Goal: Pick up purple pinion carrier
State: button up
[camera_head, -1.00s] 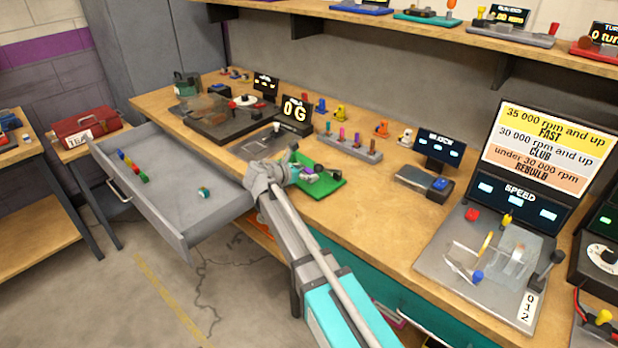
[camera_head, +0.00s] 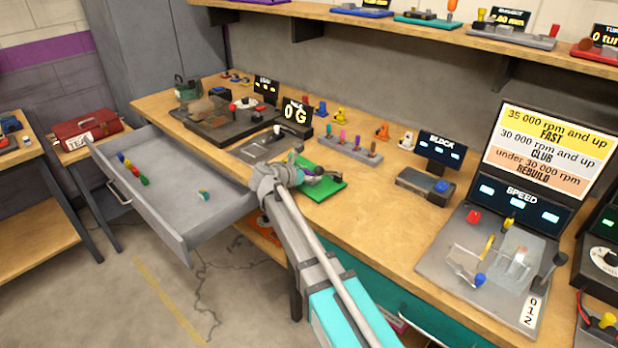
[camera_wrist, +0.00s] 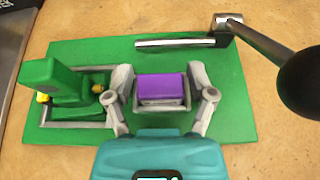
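The purple pinion carrier (camera_wrist: 162,89) is a small purple block with grey edging, on the green board (camera_wrist: 80,55) in the wrist view. My gripper (camera_wrist: 160,80) is over the board with its fingers apart, one on each side of the purple block. The fingertips are very close to its sides; I cannot tell whether they touch. In the head view my gripper (camera_head: 292,172) covers much of the green board (camera_head: 325,190), and the carrier is mostly hidden.
A green block (camera_wrist: 50,80) in a grey frame sits left of the carrier. A metal bar with a black-knobbed lever (camera_wrist: 262,45) stands at the right. In the head view, a rack of coloured pegs (camera_head: 348,150) is behind the board, and an open drawer (camera_head: 165,185) is at left.

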aim_at(310, 172)
jog(key=c, duration=0.6)
jog(key=shift+r, duration=0.15)
jog(key=shift+c, duration=0.2)
notch_tip(310, 172, up, 3)
jog(key=p, duration=0.3)
jog(key=s+a+r+p, duration=0.6)
jog(key=s+r+p, duration=0.3)
jog(key=s, duration=0.3)
jog(key=shift+s+r+p, duration=0.35)
jog(key=shift+p, duration=0.2)
